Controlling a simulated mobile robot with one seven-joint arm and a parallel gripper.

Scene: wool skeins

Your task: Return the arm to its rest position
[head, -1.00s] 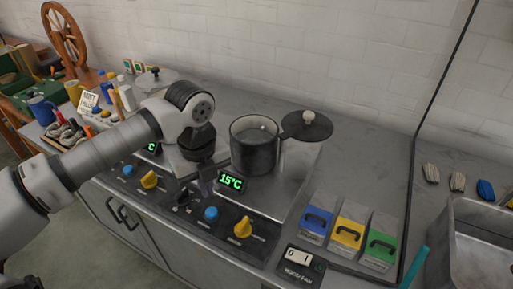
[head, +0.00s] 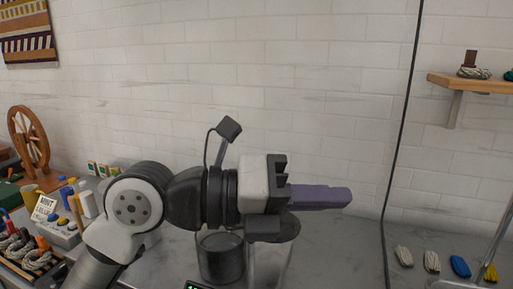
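My gripper (head: 335,197) is raised above the counter, in front of the white brick wall. Its purple fingers point to the right and are seen from the side, so I cannot tell whether they are apart or together. I see no separate thing held beyond the fingertips. My arm (head: 140,210) comes up from the lower left and bends to the right, level with the wall. The dark pot (head: 221,262) stands below my wrist, its rim partly hidden by the arm.
Several small skeins, one blue (head: 460,266), lie at the right. A wooden shelf (head: 475,84) juts from the wall. The wall area around my gripper is clear.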

